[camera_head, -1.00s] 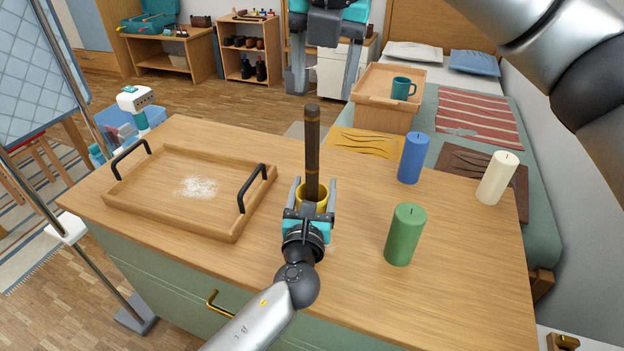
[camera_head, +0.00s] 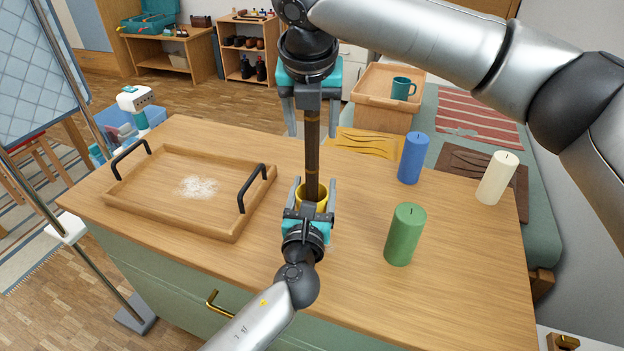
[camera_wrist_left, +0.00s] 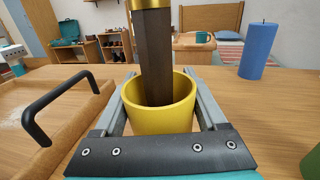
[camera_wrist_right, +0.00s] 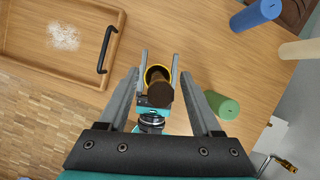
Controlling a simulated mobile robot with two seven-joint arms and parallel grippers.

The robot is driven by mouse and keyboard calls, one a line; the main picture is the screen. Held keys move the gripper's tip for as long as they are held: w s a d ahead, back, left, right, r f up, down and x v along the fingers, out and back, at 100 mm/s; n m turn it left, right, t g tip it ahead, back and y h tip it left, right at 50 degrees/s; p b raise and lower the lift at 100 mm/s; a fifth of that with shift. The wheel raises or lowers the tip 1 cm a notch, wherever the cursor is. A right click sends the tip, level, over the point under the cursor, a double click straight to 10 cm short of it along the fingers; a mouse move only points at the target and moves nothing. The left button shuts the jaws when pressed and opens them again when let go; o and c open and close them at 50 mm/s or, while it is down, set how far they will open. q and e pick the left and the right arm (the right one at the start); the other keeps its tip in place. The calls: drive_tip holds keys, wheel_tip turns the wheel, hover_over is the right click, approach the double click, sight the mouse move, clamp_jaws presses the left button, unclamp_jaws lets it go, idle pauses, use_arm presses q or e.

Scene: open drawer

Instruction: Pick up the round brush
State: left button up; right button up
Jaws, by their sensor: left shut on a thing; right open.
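The round brush shows as a long dark brown handle (camera_head: 312,165) standing upright in a yellow cup (camera_head: 320,198). Its lower end is hidden inside the cup. The left wrist view shows the handle (camera_wrist_left: 154,60) rising from the cup (camera_wrist_left: 160,118), with a finger on either side. My left gripper (camera_head: 314,188) is shut on the yellow cup, which stands on the table. My right gripper (camera_head: 311,122) is open above, pointing down, with its fingers on either side of the handle's upper part. The right wrist view shows the handle's end (camera_wrist_right: 160,92) between the open fingers.
A wooden tray (camera_head: 128,202) with black handles and a white powdery patch lies left on the table (camera_head: 290,265). A green candle (camera_head: 404,235), a blue candle (camera_head: 412,158) and a cream candle (camera_head: 497,178) stand to the right.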

drive_tip(key=shift+x, duration=0.9)
drive_tip(key=shift+c, duration=0.2)
clamp_jaws()
idle(0.5)
